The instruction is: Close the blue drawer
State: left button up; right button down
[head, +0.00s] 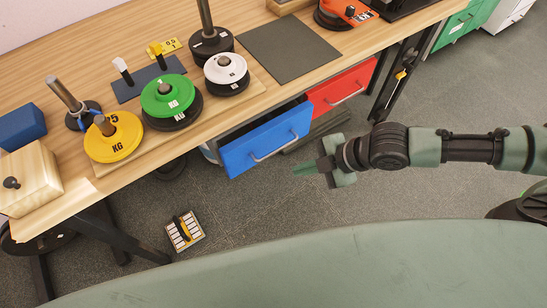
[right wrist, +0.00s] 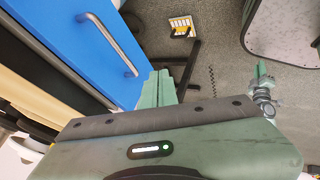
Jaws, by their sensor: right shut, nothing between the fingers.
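The blue drawer (head: 262,146) under the wooden table stands pulled out, with its dark inside showing behind the blue front. A grey bar handle (head: 276,148) crosses its front. My right gripper (head: 300,170) is shut and empty, just to the right of the drawer front and apart from the handle in the head view. In the right wrist view the blue front (right wrist: 75,40) fills the upper left, and the shut green fingers (right wrist: 158,88) are beside its edge; I cannot tell whether they touch.
A red drawer (head: 342,90) sits to the right of the blue one, nearly flush. The wooden table (head: 110,35) holds yellow, green, white and black weight plates on posts. A small yellow-and-white item (head: 184,231) lies on the grey floor.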

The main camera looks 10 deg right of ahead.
jog(key=x, duration=0.4)
send_near(257, 153)
jog(key=x, duration=0.5)
jog(key=shift+a+f, duration=0.15)
jog(key=shift+a, duration=0.05)
pick_arm(q)
jog(key=shift+w, duration=0.15)
